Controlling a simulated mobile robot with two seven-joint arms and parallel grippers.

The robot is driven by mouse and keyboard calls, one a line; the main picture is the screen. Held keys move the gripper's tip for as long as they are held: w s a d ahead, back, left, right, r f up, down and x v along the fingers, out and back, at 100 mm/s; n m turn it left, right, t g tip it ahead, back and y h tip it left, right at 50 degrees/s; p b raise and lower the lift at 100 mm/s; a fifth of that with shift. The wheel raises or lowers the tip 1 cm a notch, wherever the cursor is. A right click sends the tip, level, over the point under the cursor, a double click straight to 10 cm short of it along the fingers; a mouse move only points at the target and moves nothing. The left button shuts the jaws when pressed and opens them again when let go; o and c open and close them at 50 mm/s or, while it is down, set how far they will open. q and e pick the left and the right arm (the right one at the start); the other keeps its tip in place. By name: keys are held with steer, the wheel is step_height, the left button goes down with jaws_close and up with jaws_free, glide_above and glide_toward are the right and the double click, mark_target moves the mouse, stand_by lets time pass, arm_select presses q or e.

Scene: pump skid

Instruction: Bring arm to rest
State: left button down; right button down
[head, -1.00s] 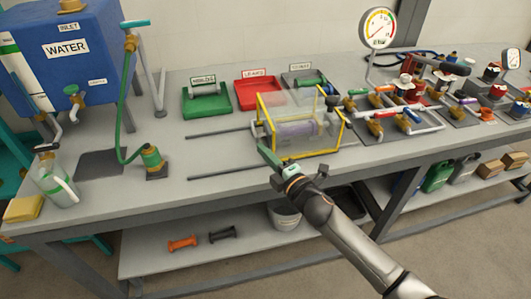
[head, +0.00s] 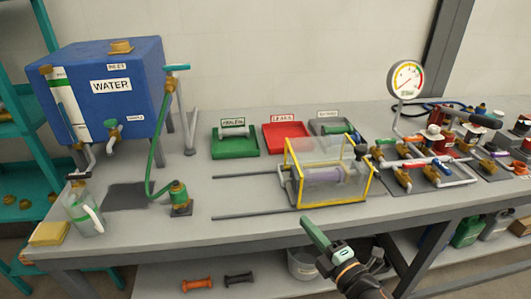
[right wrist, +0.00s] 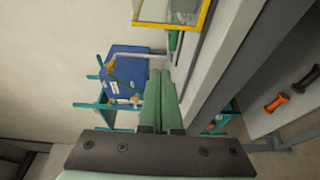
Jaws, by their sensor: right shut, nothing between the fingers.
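My right gripper (head: 308,225) shows at the lower middle of the head view, in front of the bench's near edge and below the yellow-framed clear guard (head: 370,180). Its green fingers are pressed together with nothing between them; they also show in the right wrist view (right wrist: 160,85). It appears apart from the guard. The guard encloses a purple-grey cylinder (head: 322,175). My left gripper is in neither view.
The grey bench (head: 240,238) bears a blue water tank (head: 135,110), a jug (head: 82,212), green and red trays (head: 287,150), a gauge (head: 405,80) and valve piping (head: 420,165). Two rods lie left of the guard. A lower shelf holds orange and black spools (head: 197,284).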

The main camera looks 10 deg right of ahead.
steer(key=s+f+m+g+h+p, duration=0.2)
steer(key=s+f+m+g, duration=0.6)
steer(key=s+f+m, duration=1.1)
steer(key=shift+s+a+f+m+h+p, duration=0.2)
steer(key=shift+s+f+m+h+p, duration=0.15)
steer(key=shift+s+h, duration=0.45)
